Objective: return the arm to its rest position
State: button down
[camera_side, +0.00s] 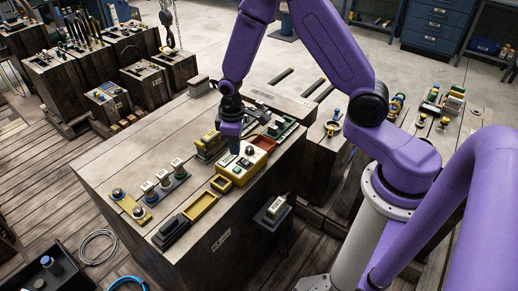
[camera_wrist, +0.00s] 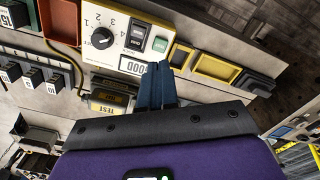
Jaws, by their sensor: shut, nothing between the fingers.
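My purple arm reaches over a large wooden block from the right in the side view. My gripper (camera_side: 235,149) points down and sits just above or at a yellow control box (camera_side: 238,170); whether it touches cannot be told. In the wrist view my gripper (camera_wrist: 166,68) shows as two blue fingers, closed together with nothing between them. The tips lie close to the lower edge of the box's cream face (camera_wrist: 125,22). That face carries a black rotary knob (camera_wrist: 102,38) marked with numbers, a dark rocker switch and a green button (camera_wrist: 160,45).
A red tray (camera_side: 263,142), a yellow tray (camera_side: 199,207) and a black case (camera_side: 171,232) lie near the box. A yellow plate with round posts (camera_side: 130,205) is at the left. Other wooden blocks with fittings stand behind. The space above the left part of the top is open.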

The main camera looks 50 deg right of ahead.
jog(key=s+r+n, duration=0.3)
jog(key=s+r, duration=0.5)
jog(key=s, duration=0.5)
jog(key=s+r+n, duration=0.3)
jog(key=s+r, duration=0.6)
jog(key=s, duration=0.4)
jog(key=shift+s+a+r+n, duration=0.15)
jog(key=shift+s+a+n, duration=0.05)
jog(key=shift+s+n, duration=0.1)
dwell(1.3)
